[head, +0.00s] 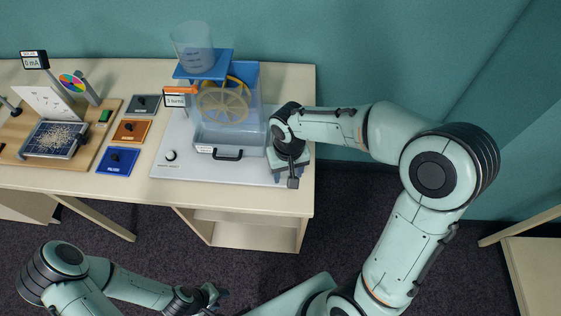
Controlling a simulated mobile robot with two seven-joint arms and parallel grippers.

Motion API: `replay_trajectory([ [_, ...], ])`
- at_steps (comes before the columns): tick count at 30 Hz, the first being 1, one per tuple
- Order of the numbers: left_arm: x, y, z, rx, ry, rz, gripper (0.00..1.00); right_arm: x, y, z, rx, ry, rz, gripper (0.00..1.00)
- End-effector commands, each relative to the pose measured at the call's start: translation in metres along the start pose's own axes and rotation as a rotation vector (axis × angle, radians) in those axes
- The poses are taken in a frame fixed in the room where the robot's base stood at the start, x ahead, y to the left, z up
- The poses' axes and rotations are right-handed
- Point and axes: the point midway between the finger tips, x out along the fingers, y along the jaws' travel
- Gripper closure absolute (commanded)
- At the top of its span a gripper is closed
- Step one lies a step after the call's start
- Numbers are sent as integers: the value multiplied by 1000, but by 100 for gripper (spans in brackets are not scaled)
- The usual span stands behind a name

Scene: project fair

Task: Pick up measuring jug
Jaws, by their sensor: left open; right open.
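A clear tapered vessel (193,48), the only thing I see that looks like a measuring jug, stands upright on a blue platform (218,68) above a water wheel (222,104). My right gripper (291,178) is open and points down over the right end of the grey base board (180,160), well away from that vessel. The wrist hides what lies beneath it. My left gripper (220,298) is open and low, in front of the table, apart from everything on it.
A clear tray (205,135) with a dark handle sits under the wheel. An orange-framed display (174,99) stands at its left. Coloured switch plates (131,131) and a solar panel board (24,157) are further left on the cream table (296,202). Dark floor lies in front.

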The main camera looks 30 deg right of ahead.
Motion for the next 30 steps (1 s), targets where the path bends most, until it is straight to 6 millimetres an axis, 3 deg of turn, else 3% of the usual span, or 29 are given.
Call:
replay_trajectory([
  [9, -2, 1, -2, 1, 2, 1, 57, 42, -2, -3, -1, -4, 1, 47],
  [17, -2, 1, -2, 1, 2, 1, 57, 45, -2, -4, -1, -1, 0, 47],
  [22, -2, 1, -2, 1, 2, 1, 57, 44, -2, -4, -1, -1, 0, 99],
  [30, -2, 1, -2, 1, 2, 1, 57, 44, -2, -4, -1, 1, -1, 100],
])
